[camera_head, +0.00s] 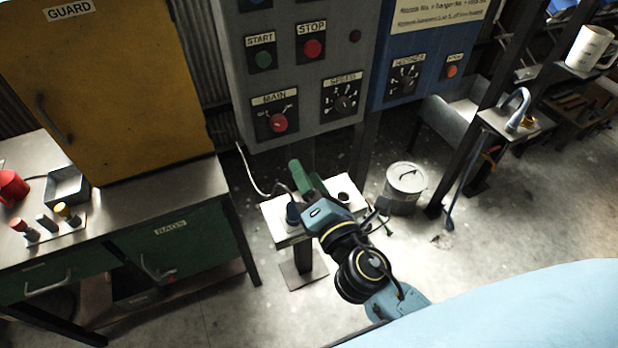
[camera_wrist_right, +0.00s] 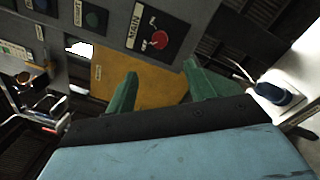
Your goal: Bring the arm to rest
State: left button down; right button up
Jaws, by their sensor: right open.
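My right arm comes in from the lower right of the head view. Its gripper (camera_head: 301,176) is over a small white-topped stand (camera_head: 276,226), below the grey control panel (camera_head: 310,95). In the right wrist view the two green fingers of the gripper (camera_wrist_right: 160,82) stand apart. Nothing is between them, and the yellow cabinet (camera_wrist_right: 150,85) shows behind the gap. The red MAIN knob (camera_wrist_right: 158,39) is ahead of the fingers, apart from them. My left gripper is in neither view.
A dark blue corded object (camera_head: 293,213) stands on the white stand, partly beside my wrist. A grey lidded bin (camera_head: 404,186) is to the right. A workbench (camera_head: 190,190) with a yellow guard cabinet (camera_head: 110,90) is at left.

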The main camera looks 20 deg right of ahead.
jog(key=s+d+f+m+g, duration=0.1)
jog(key=s+f+m+g, duration=0.2)
jog(key=f, duration=0.9)
jog(key=s+d+f+m+g+b, duration=0.1)
jog(key=s+d+f+m+g, duration=0.2)
jog(key=f, duration=0.9)
jog(key=s+f+m+g, duration=0.3)
jog(key=f+m+g, duration=0.1)
jog(key=f, duration=0.8)
jog(key=s+d+f+m+g, duration=0.1)
jog(key=s+f+m, duration=0.3)
jog(key=s, duration=0.5)
jog(key=s+d+f+m+g, duration=0.2)
jog(key=s+f+m+g, duration=0.2)
jog(key=s+f, duration=0.3)
jog(key=s+d+f+m+g+b, duration=0.1)
jog(key=s+f+m, duration=0.4)
jog(key=s, duration=0.7)
jog(key=shift+d+f+g+h, duration=0.3)
jog(key=shift+d+f+g, duration=0.25)
jog(key=shift+f+g, duration=0.35)
